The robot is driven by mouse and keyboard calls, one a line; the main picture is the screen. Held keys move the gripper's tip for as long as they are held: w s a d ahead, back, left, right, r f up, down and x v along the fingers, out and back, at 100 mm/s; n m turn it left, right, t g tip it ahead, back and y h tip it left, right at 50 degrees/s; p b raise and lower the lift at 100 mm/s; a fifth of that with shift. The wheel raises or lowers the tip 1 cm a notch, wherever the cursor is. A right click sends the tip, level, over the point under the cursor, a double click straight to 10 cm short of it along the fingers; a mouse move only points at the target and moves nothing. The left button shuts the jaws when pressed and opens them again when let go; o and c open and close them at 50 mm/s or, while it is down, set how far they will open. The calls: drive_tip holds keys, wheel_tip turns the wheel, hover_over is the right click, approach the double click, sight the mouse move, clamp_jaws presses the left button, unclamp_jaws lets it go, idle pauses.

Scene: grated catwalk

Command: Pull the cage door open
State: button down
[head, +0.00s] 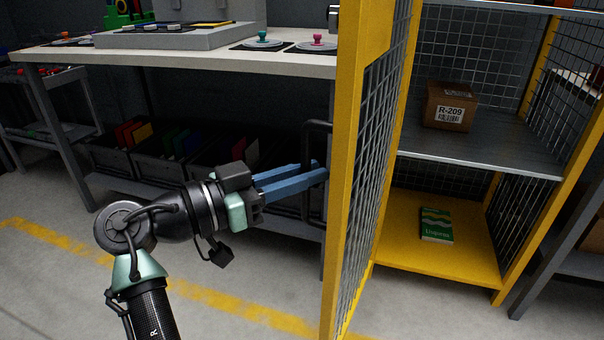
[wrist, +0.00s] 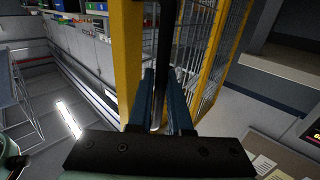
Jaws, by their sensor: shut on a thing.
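The cage door (head: 346,170) has a yellow frame with wire mesh and stands swung open, seen nearly edge-on in the head view. A dark bar handle (head: 307,148) is on its left side. My gripper (head: 322,172) has blue fingers and is shut on the handle. In the wrist view the handle (wrist: 165,45) runs between the two fingers (wrist: 163,100), with the yellow door frame (wrist: 128,50) just behind. The cage's inside shows to the right of the door. The exact contact of the fingertips is partly hidden.
Inside the cage, a cardboard box (head: 449,106) stands on the grey shelf (head: 480,151) and a green packet (head: 436,225) lies on the yellow floor (head: 470,262). A white-topped workbench (head: 200,58) is behind my arm, with bins (head: 165,165) below. Floor at the lower left is clear.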

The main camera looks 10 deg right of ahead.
drive_tip(key=shift+d+r, duration=0.1)
drive_tip(key=shift+d, duration=0.2)
drive_tip(key=c, duration=0.8)
unclamp_jaws()
drive_tip(key=shift+w, duration=0.1)
drive_tip(key=shift+c, duration=0.2)
drive_tip(key=shift+a, duration=0.2)
drive_tip(key=shift+a, duration=0.3)
drive_tip(key=p+v, duration=0.3)
drive_tip(key=v, duration=0.9)
drive_tip(key=shift+p, duration=0.3)
